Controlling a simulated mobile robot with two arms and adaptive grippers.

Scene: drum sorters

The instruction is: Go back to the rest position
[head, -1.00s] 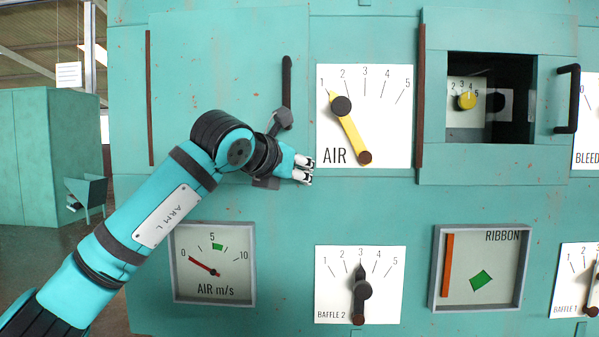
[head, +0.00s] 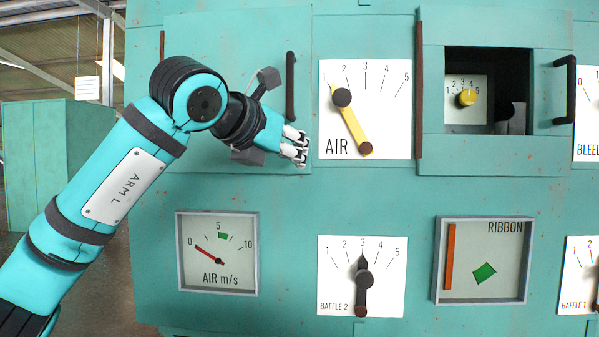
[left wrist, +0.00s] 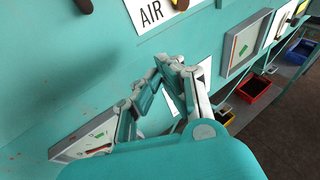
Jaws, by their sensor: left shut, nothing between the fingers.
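My left arm (head: 118,182) comes in from the left in the head view. Its gripper (head: 303,148) is shut and empty, just left of the white AIR dial (head: 388,125) and apart from its yellow lever (head: 352,124). The lever's pointer end is near 1 and its dark knob is at the lower right. The left wrist view also shows the gripper (left wrist: 165,68) with its fingers together in front of the teal panel. My right gripper is not in view.
Below are the AIR m/s gauge (head: 219,278), the BAFFLE 2 dial (head: 334,290) and the RIBBON gauge (head: 508,275). A black handle (head: 291,86) stands behind the arm. An open window (head: 512,68) holds a small yellow knob. Red (left wrist: 254,88) and blue bins (left wrist: 300,52) sit low at right.

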